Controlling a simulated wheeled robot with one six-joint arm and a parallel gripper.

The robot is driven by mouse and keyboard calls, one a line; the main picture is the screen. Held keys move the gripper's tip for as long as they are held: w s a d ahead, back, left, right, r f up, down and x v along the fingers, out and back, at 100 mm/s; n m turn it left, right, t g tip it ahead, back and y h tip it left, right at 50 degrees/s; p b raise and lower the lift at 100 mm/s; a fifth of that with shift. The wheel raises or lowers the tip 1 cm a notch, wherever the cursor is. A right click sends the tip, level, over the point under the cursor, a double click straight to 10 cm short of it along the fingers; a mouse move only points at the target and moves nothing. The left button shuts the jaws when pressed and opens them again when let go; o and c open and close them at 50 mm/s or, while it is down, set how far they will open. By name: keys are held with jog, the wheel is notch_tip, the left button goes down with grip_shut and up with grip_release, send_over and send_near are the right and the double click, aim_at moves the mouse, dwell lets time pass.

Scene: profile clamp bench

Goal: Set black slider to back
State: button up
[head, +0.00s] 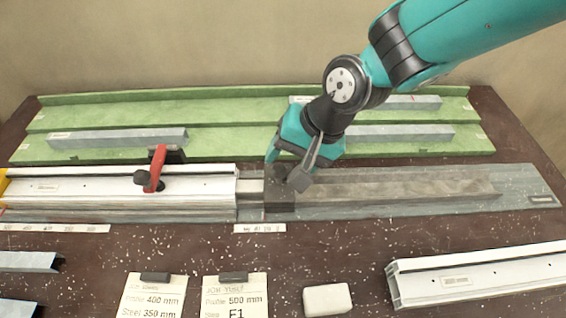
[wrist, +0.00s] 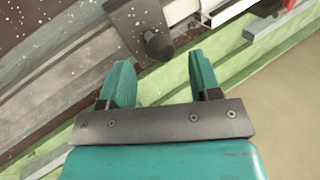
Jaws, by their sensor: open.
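The black slider (head: 280,203) is a dark block across the grey rail (head: 400,190), close to the right end of the white profile (head: 90,187). In the wrist view the slider (wrist: 134,20) shows as a dark plate with a round black knob (wrist: 158,46). My gripper (head: 290,168) is above the slider, pointing down, and hides part of it in the head view. In the wrist view my gripper (wrist: 162,74) is open. The knob lies just beyond the fingertips, roughly between their lines; I cannot tell whether they touch it.
A red-handled clamp (head: 157,167) stands on the white profile. Steel profiles (head: 118,138) lie on the green stepped rack (head: 230,110) behind. Two note cards (head: 235,298), a white block (head: 328,300) and another white profile (head: 480,275) lie in front. The rail right of the slider looks clear.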

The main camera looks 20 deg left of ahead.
aim_at(283, 167)
jog(key=shift+x, duration=1.65)
grip_shut()
